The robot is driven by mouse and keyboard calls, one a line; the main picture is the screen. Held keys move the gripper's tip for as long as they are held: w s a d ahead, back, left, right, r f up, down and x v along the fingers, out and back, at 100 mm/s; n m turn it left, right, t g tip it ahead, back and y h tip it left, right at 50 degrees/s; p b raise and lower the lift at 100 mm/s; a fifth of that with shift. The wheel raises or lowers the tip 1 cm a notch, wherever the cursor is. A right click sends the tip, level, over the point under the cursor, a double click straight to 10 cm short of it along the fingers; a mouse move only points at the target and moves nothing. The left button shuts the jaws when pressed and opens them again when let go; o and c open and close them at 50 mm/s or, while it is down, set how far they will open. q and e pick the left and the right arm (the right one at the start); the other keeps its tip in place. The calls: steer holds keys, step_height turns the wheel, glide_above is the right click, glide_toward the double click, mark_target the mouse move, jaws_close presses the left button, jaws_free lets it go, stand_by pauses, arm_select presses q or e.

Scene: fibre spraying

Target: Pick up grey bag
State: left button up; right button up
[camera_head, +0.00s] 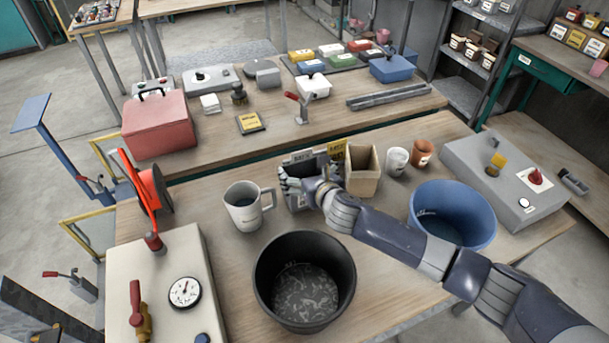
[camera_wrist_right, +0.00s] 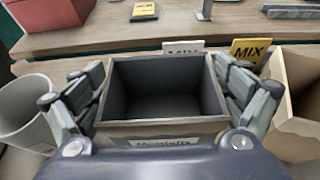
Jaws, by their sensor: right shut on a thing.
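The grey bag (camera_wrist_right: 165,125) is an open-topped, box-shaped dark grey bag, upright and empty inside as far as I see, in the right wrist view. My right gripper (camera_wrist_right: 160,95) has its fingers on both sides of the bag and is shut on it. In the head view the grey bag (camera_head: 297,200) stands on the near table, partly hidden behind my right gripper (camera_head: 305,187). I cannot tell whether it is lifted off the table. My left gripper is not in view.
A tan bag (camera_head: 362,180) stands close right of the grey bag, and a white mug (camera_head: 244,208) close left. A black bucket (camera_head: 270,268) is in front, a blue bucket (camera_head: 477,207) to the right. A yellow MIX sign (camera_wrist_right: 248,50) stands behind.

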step_height(320, 180, up, 8)
steer(key=shift+r+b, duration=0.2)
steer(key=shift+b, duration=0.25)
stand_by(0.3)
